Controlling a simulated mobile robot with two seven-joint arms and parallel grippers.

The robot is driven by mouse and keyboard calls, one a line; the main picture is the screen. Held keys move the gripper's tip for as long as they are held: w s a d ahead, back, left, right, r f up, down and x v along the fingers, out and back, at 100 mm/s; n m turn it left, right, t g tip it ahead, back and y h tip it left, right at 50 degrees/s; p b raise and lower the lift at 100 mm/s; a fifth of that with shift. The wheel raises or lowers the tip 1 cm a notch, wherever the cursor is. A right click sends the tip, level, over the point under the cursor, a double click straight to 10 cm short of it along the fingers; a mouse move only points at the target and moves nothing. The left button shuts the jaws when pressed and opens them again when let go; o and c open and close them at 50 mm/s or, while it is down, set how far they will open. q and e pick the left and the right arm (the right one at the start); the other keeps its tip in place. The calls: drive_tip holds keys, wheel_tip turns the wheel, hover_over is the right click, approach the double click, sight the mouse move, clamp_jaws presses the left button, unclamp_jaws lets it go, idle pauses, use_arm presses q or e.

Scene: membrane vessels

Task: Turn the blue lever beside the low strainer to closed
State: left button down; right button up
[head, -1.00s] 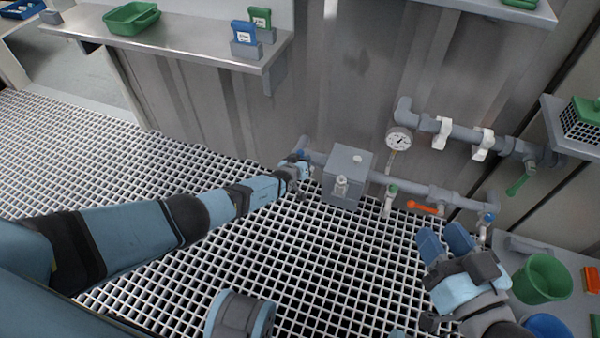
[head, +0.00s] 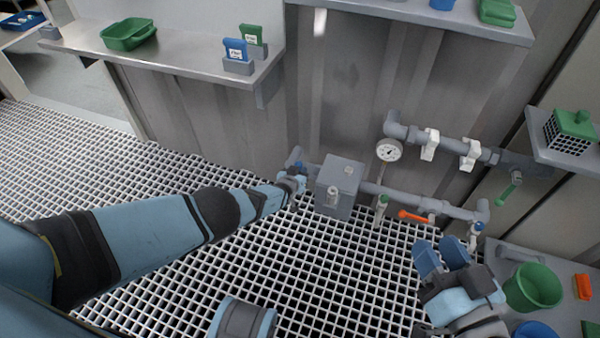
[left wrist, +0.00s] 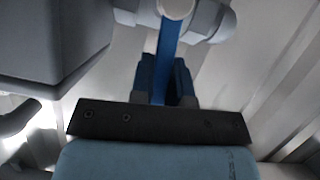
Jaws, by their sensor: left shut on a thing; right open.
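The low strainer looks to be the grey box (head: 340,186) on the low pipe by the wall. The blue lever (left wrist: 167,55) hangs from a round valve stem (left wrist: 175,8) in the left wrist view. My left gripper (left wrist: 168,82) is shut on this lever, with its fingers on both sides of it. In the head view my left gripper (head: 292,182) is at the pipe's left end, just left of the box, and my own arm hides most of the lever. My right gripper (head: 440,258) is open and empty at the lower right, below the pipe.
An orange lever (head: 413,217), a green-topped valve (head: 381,208) and a blue-topped valve (head: 476,230) sit along the low pipe. A gauge (head: 388,150) and a green lever (head: 507,192) are on the upper pipe. A green bucket (head: 533,288) stands at right. Open grating (head: 320,260) lies in front.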

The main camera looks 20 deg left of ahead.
use_arm(q)
drive_tip(key=shift+a, duration=0.1)
drive_tip(key=c, duration=1.1)
unclamp_jaws()
use_arm(e)
drive_tip(key=shift+r, duration=0.15)
use_arm(q)
drive_tip(key=shift+s+r+p, duration=0.15)
drive_tip(key=shift+r+p, duration=0.05)
drive_tip(key=shift+p, duration=0.1)
use_arm(e)
wheel_tip(320, 180, up, 8)
drive_tip(key=d+f+t+p, duration=0.1)
drive_tip(key=t+p, duration=0.1)
drive_tip(key=p, duration=0.5)
use_arm(q)
drive_tip(key=p+v, duration=0.7)
drive_tip(key=v, duration=0.6)
drive_tip(key=shift+s+p, duration=0.25)
drive_tip(key=shift+p, duration=0.05)
use_arm(e)
drive_tip(key=s+d+f+g+h, duration=0.1)
drive_tip(key=d+f+g+h, duration=0.1)
drive_tip(key=f, duration=0.3)
drive_tip(key=s+d+f+m+g+h, duration=0.1)
drive_tip(key=d+f+g+h, duration=0.2)
drive_tip(key=f, duration=0.3)
drive_tip(key=shift+s, duration=0.35)
drive_tip(key=shift+d, duration=0.1)
